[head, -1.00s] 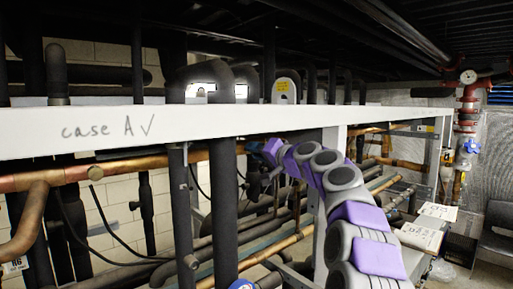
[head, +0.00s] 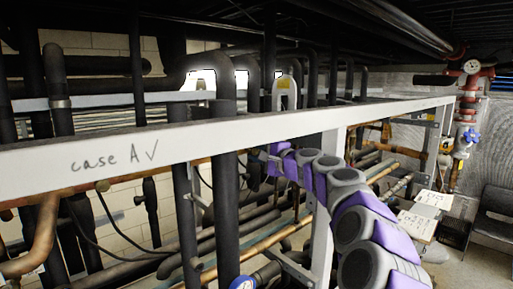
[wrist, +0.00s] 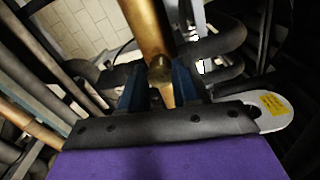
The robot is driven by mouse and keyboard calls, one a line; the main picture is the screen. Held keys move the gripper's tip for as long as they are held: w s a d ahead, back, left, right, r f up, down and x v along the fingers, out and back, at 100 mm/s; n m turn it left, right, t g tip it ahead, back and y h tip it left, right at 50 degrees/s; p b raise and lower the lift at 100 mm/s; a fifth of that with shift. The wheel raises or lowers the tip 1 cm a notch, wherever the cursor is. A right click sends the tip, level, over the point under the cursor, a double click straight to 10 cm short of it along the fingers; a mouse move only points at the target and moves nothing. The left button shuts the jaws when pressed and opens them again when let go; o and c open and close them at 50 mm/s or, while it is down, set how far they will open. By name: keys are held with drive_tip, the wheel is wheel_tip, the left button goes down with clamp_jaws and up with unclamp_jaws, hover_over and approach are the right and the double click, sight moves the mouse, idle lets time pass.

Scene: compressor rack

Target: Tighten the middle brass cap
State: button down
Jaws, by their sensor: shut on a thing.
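In the wrist view a brass cap (wrist: 161,84) sits at the end of or against a copper pipe (wrist: 147,28). The two dark blue fingers of my gripper (wrist: 160,92) stand on either side of the cap, shut on it. The dark front edge of my gripper hides the cap's lower part. Another brass cap (head: 102,186) shows on the copper pipe at the left.
A white beam (head: 70,157) marked "case A" crosses the front, with a white post (head: 325,235) close to my arm. Black insulated pipes (head: 224,200) stand left of my gripper. A metal bracket with a yellow label (wrist: 268,112) is close at the right in the wrist view.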

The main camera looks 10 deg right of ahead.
drive_tip(key=shift+f+m, duration=0.25)
drive_tip(key=shift+m, duration=0.75)
drive_tip(key=shift+w+f, duration=0.1)
drive_tip(key=c, duration=1.2)
unclamp_jaws()
drive_tip(key=o, duration=0.4)
drive_tip(key=shift+w+d, duration=0.1)
drive_tip(key=shift+d, duration=0.05)
drive_tip(key=shift+r, duration=0.25)
drive_tip(key=shift+s+d, duration=0.1)
drive_tip(key=shift+s, duration=0.15)
drive_tip(key=b+v, duration=0.3)
drive_tip(key=v, duration=1.4)
drive_tip(key=shift+d+f, duration=0.1)
drive_tip(key=shift+d, duration=0.05)
